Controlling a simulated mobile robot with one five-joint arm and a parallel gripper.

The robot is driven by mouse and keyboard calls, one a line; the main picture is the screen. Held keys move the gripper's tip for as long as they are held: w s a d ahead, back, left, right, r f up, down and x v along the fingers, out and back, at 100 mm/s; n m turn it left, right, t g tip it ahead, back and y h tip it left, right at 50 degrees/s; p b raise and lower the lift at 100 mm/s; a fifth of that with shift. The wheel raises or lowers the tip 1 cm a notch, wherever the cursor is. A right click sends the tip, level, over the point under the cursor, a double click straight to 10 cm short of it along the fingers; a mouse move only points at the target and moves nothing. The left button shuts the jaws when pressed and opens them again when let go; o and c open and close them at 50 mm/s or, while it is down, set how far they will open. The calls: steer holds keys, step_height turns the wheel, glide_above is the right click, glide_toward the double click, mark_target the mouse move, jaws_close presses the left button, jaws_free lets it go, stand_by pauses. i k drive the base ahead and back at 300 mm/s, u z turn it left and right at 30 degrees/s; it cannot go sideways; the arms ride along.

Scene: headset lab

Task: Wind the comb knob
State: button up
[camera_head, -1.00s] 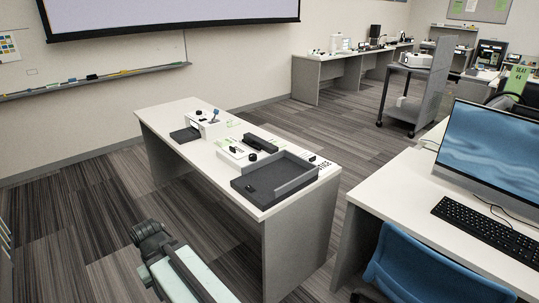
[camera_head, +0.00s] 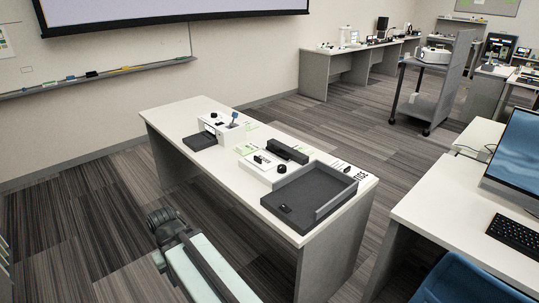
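Black knobs sit on two white devices on the long white table (camera_head: 215,180). One knob (camera_head: 281,168) is on the front device (camera_head: 258,167), beside a long black bar (camera_head: 287,151). Another small knob (camera_head: 214,115) is on the rear device (camera_head: 228,133), near a blue lever (camera_head: 234,118). I cannot tell which one is the comb knob; no comb shows clearly. My arm is at the lower left, in front of the table and apart from it. Its dark end (camera_head: 165,224) is small, and the finger opening cannot be made out.
A dark grey tray (camera_head: 309,198) lies on the table's near end, and a dark pad (camera_head: 200,141) at the rear. A desk with a monitor (camera_head: 514,165) and blue chair (camera_head: 470,278) stands right. Carpet is open left of the table.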

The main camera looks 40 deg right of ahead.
mark_target(281, 168)
steer(key=i, duration=0.95)
steer(key=u, duration=0.05)
